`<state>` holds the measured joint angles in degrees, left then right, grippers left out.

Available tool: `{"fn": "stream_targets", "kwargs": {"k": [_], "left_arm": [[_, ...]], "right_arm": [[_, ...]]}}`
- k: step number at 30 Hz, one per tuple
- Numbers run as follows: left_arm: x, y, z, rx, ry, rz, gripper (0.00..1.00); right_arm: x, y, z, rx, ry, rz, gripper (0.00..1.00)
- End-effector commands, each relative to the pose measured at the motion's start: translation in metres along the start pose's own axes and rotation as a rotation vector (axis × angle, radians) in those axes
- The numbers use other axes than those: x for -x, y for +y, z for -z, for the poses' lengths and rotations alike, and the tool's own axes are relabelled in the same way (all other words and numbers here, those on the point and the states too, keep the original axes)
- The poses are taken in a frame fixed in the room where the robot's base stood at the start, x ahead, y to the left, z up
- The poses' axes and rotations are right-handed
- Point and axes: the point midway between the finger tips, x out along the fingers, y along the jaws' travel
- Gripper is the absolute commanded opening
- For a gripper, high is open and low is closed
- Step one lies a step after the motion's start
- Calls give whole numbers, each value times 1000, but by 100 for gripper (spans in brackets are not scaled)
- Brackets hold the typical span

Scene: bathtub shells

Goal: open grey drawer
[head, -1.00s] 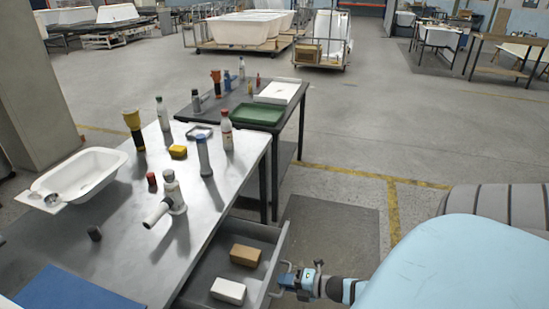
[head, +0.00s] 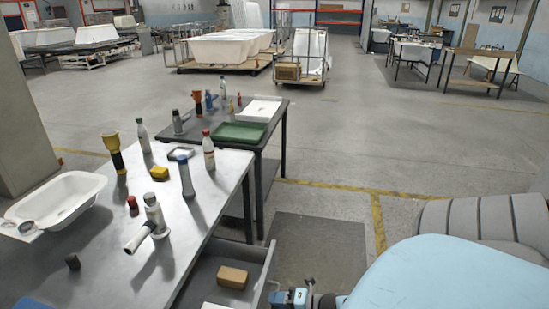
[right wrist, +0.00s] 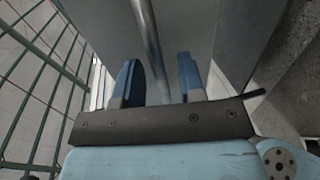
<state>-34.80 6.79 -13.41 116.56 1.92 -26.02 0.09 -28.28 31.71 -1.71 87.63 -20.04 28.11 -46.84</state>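The grey drawer (head: 262,277) under the near metal worktable stands pulled out. A brown block (head: 232,277) lies in it, and a white block (head: 213,305) shows at the picture's bottom edge. My right gripper (head: 284,296) is at the drawer's front, low in the head view and partly cut off. In the right wrist view its two blue fingers (right wrist: 158,82) are apart, with the metal handle bar (right wrist: 149,42) running between them. A gap shows between the bar and the right-hand finger; contact on the other side is unclear. My left gripper is not in view.
The worktable (head: 95,268) bears a white basin (head: 62,196), bottles, a yellow block (head: 159,173) and a metal pipe fitting (head: 152,222). A second table behind holds a green tray (head: 239,132).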

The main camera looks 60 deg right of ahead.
Motion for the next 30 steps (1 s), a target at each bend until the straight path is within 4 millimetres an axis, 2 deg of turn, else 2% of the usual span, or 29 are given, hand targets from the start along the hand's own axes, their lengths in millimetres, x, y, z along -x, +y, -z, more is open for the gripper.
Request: {"fn": "stream_targets", "kwargs": {"k": [9, 15, 21, 30], "left_arm": [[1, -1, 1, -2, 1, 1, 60], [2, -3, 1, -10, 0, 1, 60], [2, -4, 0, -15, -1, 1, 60], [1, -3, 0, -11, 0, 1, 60]], "right_arm": [[69, -1, 1, -1, -1, 5, 36], [108, -1, 0, -1, -1, 3, 36], [126, 0, 0, 0, 0, 0, 36], [129, 0, 0, 0, 0, 0, 36]]}}
